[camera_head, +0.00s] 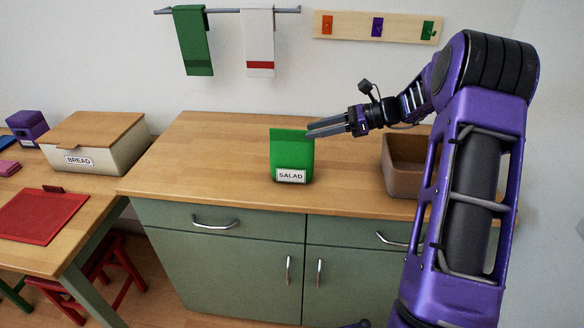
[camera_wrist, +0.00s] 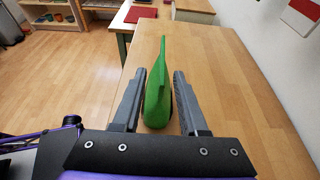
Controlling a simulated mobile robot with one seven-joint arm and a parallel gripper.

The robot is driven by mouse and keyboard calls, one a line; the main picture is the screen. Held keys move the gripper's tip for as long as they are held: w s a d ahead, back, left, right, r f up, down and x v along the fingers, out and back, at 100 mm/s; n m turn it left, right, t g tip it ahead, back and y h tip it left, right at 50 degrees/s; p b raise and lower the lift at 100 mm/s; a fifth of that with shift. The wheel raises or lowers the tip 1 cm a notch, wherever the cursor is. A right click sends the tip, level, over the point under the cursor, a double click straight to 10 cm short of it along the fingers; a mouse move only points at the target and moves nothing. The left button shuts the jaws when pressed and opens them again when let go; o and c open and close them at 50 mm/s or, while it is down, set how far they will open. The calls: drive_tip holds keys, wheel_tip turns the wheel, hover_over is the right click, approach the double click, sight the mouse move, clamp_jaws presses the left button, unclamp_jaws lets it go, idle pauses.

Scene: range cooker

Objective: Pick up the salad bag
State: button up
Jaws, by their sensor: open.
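The salad bag (camera_head: 291,152) is a green upright bag with a white SALAD label near its base. It stands on the wooden counter near the front edge, in the middle of the head view. My gripper (camera_head: 308,130) is open, reaching in from the right at the height of the bag's upper part. In the wrist view the bag (camera_wrist: 158,92) shows edge-on between the two grey fingers of my gripper (camera_wrist: 164,72). A gap shows on each side at the fingertips. I cannot tell whether a finger touches the bag lower down.
A brown open bin (camera_head: 404,180) stands right of the bag on the counter (camera_head: 215,150), behind my arm. A BREAD box (camera_head: 115,160) and a red board (camera_head: 38,218) are on the lower table at left. A towel rail (camera_head: 228,10) hangs above. The counter left of the bag is clear.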

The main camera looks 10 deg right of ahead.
sight(278, 140)
drive_tip(key=shift+f+x, duration=0.1)
drive_tip(key=shift+x, duration=1.65)
drive_tip(key=shift+f+x, duration=0.15)
drive_tip(key=shift+x, duration=1.6)
drive_tip(key=shift+w+d, duration=0.1)
drive_tip(key=shift+d, duration=0.05)
clamp_jaws()
